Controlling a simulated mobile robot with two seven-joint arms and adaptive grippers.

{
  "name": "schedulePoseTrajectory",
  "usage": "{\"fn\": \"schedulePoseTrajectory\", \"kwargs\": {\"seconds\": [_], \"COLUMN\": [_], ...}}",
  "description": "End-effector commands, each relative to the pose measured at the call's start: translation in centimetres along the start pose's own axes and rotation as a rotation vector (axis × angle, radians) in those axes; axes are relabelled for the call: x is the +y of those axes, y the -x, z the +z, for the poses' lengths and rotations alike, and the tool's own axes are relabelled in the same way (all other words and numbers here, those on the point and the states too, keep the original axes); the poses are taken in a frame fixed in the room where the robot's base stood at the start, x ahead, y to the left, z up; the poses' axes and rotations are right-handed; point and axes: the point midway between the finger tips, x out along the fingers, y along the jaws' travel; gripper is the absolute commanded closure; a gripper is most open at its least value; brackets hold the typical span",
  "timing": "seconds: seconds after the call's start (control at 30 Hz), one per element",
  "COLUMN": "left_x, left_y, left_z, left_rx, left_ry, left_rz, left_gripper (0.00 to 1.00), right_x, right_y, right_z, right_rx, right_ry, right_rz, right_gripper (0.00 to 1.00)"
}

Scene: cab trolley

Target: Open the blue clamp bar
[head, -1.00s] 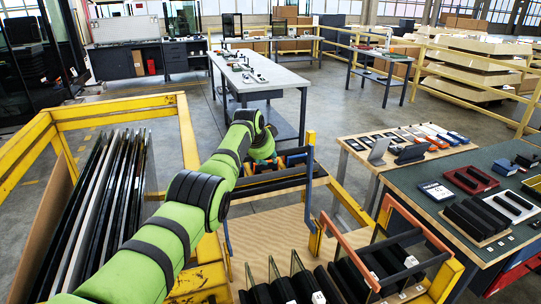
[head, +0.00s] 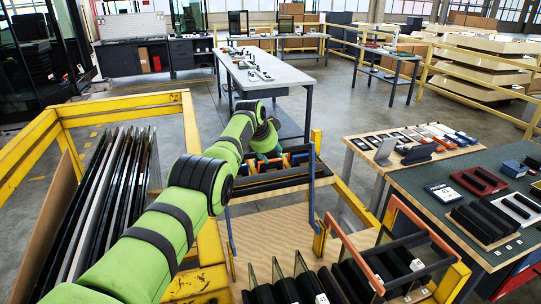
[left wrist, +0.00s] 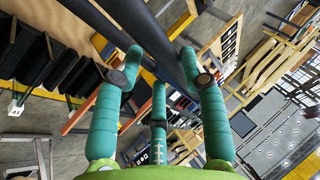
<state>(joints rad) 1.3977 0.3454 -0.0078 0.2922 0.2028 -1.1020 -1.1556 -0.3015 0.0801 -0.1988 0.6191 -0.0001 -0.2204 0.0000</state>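The blue clamp bar (head: 312,200) is a thin blue frame on the yellow trolley, with one upright on the right and another on the left (head: 230,232). A dark bar (left wrist: 150,35) crosses diagonally between my left gripper's fingers in the left wrist view. My left gripper (head: 268,156) is at the far side of the frame, its teal fingers partly hidden by my green arm. In the left wrist view the fingers (left wrist: 160,65) stand apart around the bar, with no clear grip on it. My right gripper is not in view.
An orange clamp bar (head: 426,227) stands at the trolley's right, above dark slotted parts. Glass panels (head: 112,190) stand in the left bay. A green-topped table (head: 430,180) holding trays is close on the right. Floor is free behind the trolley.

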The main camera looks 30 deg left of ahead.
Motion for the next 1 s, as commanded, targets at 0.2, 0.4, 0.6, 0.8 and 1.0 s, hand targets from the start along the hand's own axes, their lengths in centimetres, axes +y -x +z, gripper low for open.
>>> {"fn": "schedulePoseTrajectory", "kwargs": {"seconds": [0.2, 0.4, 0.6, 0.8, 1.0], "left_x": [0.4, 0.6, 0.5, 0.4, 0.3], "left_y": [-0.3, -0.4, 0.1, 1.4, 3.8], "left_z": [0.3, 0.4, 0.5, 0.4, 0.3], "left_rx": [-0.008, -0.011, -0.012, -0.010, -0.007], "left_ry": [0.001, 0.001, 0.002, 0.001, 0.001], "left_rz": [0.011, 0.015, 0.016, 0.011, 0.007], "left_gripper": [0.60, 0.60, 0.60, 0.60, 0.60], "right_x": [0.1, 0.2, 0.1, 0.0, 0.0], "right_y": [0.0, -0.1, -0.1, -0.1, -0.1], "right_z": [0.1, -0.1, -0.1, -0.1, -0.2], "right_rx": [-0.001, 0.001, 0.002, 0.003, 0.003], "right_ry": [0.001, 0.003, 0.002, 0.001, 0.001], "right_rz": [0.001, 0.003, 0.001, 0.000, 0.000], "right_gripper": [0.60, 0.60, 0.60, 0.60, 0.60]}}
